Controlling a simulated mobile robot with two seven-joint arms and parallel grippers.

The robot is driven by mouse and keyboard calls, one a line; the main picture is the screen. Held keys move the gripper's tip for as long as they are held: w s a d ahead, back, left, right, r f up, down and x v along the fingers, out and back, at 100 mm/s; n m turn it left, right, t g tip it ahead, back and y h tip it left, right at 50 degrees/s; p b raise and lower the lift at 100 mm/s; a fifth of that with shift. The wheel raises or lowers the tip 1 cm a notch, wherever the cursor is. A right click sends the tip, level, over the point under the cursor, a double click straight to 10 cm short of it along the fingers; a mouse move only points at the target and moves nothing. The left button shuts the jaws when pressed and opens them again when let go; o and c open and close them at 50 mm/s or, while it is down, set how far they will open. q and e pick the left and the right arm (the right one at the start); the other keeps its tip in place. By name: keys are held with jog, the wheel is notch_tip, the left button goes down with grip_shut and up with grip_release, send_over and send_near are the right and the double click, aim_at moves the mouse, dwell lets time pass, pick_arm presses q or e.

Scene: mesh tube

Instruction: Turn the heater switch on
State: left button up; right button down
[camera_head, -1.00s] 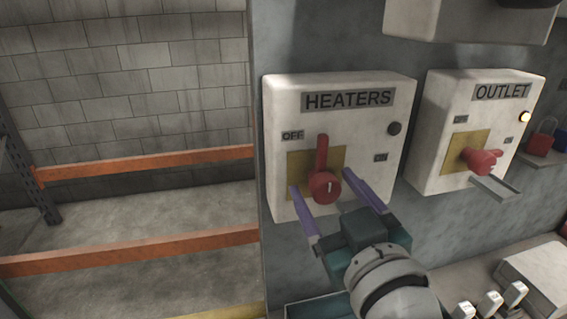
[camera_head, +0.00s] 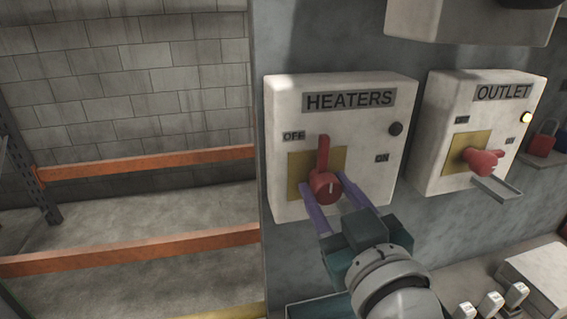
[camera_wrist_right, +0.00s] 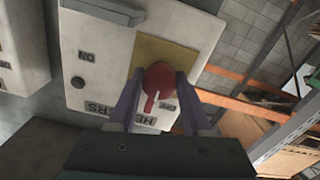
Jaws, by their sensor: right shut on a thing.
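The white heaters box (camera_head: 357,133) is on the grey wall panel, with OFF and ON labels and a dark round lamp (camera_head: 396,129). Its red switch (camera_head: 323,158) has a handle that points up, slightly toward the OFF side. My right gripper (camera_head: 324,186) has its purple fingers on either side of the red knob at the base of the handle, closed on it. The right wrist view shows the red knob (camera_wrist_right: 158,78) between the two fingers (camera_wrist_right: 157,92). My left gripper is not in view.
An outlet box (camera_head: 480,131) with a red switch and a lit yellowish lamp is to the right. A white housing (camera_head: 470,22) is above. Padlocks (camera_head: 542,139) are at the far right. Orange shelf beams (camera_head: 145,163) are on the left.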

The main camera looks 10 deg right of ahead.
jog(key=m, duration=0.4)
jog(key=shift+m, duration=0.4)
jog(key=m, duration=0.4)
jog(key=shift+m+b, duration=0.3)
jog(key=m, duration=0.4)
jog(key=shift+m+b, duration=0.3)
jog(key=shift+b, duration=0.05)
jog(key=shift+m+b, duration=0.3)
jog(key=shift+m, duration=1.6)
jog(key=shift+c, duration=1.7)
grip_release()
